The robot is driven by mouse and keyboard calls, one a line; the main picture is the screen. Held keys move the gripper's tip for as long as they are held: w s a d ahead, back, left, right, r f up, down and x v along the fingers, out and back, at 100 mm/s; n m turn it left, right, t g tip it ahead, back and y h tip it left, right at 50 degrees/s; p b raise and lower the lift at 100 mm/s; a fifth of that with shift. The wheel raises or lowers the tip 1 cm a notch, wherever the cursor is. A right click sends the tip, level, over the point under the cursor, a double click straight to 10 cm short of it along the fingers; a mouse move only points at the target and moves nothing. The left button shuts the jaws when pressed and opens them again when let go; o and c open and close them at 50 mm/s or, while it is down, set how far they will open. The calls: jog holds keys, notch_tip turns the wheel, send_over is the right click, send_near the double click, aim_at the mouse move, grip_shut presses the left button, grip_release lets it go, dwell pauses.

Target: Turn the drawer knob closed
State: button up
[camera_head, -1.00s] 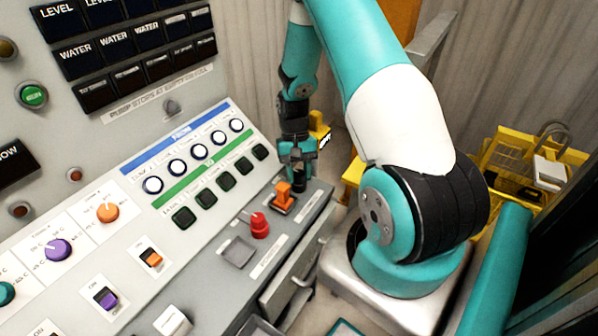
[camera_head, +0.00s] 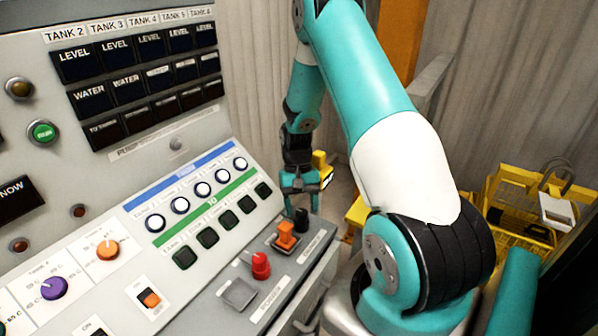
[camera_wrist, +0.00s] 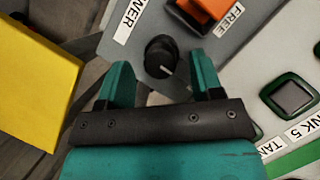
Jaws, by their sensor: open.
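The drawer knob, a black round knob with a pale pointer line, stands on the grey ledge at the panel's right end; it shows in the wrist view (camera_wrist: 160,56) and the head view (camera_head: 301,218). My gripper (camera_head: 300,190) is just above it in the head view. In the wrist view my gripper (camera_wrist: 163,80) is open, with its two teal fingers apart and the knob showing between and a little beyond their tips. The fingers do not appear closed on the knob.
An orange switch (camera_head: 287,235) marked FREE in the wrist view sits close beside the knob. A red knob (camera_head: 261,266) and a grey square button (camera_head: 239,293) lie further along the ledge. A yellow object (camera_wrist: 36,82) is at the wrist view's left. A yellow rack (camera_head: 520,210) stands right.

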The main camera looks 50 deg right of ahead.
jog(key=v, duration=1.5)
jog(key=shift+r+b, duration=0.2)
jog(key=shift+b, duration=0.25)
